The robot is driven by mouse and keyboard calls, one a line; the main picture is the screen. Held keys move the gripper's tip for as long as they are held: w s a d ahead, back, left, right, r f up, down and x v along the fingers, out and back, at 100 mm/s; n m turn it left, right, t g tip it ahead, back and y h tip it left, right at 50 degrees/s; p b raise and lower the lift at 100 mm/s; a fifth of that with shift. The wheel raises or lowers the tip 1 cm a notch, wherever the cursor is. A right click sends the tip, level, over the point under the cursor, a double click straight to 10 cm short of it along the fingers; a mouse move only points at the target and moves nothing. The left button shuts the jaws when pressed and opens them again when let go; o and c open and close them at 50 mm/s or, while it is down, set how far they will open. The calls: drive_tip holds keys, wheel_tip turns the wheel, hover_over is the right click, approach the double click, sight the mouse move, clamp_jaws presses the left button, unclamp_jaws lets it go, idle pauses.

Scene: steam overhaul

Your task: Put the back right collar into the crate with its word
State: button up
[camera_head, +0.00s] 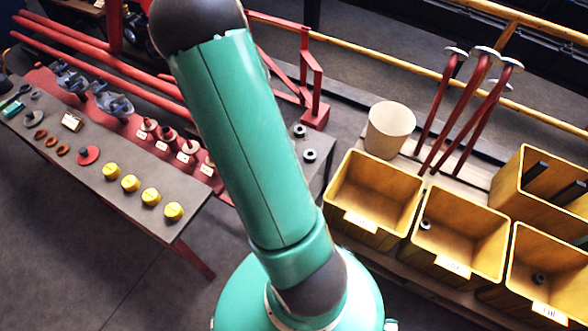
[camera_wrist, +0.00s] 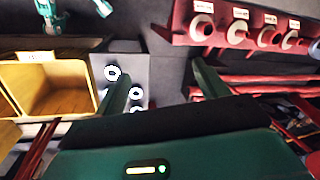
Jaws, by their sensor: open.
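In the head view, two dark ring-shaped collars lie on a grey bench at the centre: a back collar (camera_head: 299,130) and a nearer collar (camera_head: 309,155). My arm hides the bench to their left. The wrist view shows three collars on the grey surface: one (camera_wrist: 112,73), another (camera_wrist: 135,93), and a third (camera_wrist: 135,110) partly covered by my gripper body. My gripper (camera_wrist: 160,72) is open and empty above them, its left finger close to the collars. Labelled yellow crates stand at right: left crate (camera_head: 345,209), middle crate (camera_head: 483,217), right crate (camera_head: 520,255). Their words are unreadable.
A collar lies inside the middle crate (camera_head: 425,223) and another in the right crate (camera_head: 540,278). A cream bucket (camera_head: 390,130) and red-handled tools (camera_head: 470,120) stand behind the crates. A bench with yellow caps (camera_head: 130,183) and a red rack (camera_wrist: 240,30) lie left of the collars.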

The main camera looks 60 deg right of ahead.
drive_tip(key=s+d+f+m+g+h, duration=0.1)
drive_tip(key=s+d+f+m, duration=0.1)
drive_tip(key=s+d+f, duration=0.5)
drive_tip(key=s+d+f+m+g+h, duration=0.1)
drive_tip(key=s+d+f+m, duration=0.15)
drive_tip(key=d+f, duration=0.45)
drive_tip(key=shift+n, duration=0.35)
drive_tip(key=f, duration=0.3)
drive_tip(key=a+f, duration=0.1)
drive_tip(key=f, duration=0.5)
drive_tip(key=shift+s+a, duration=0.15)
drive_tip(key=shift+a, duration=0.05)
drive_tip(key=shift+w+a+f, duration=0.1)
drive_tip(key=shift+w+f, duration=0.1)
drive_tip(key=shift+f, duration=1.25)
drive_tip(key=shift+w+a+f, duration=0.1)
drive_tip(key=shift+w+f, duration=0.1)
drive_tip(key=shift+f, duration=1.2)
drive_tip(key=c, duration=1.3)
drive_tip(key=shift+c, duration=1.1)
drive_tip(key=shift+r, duration=0.15)
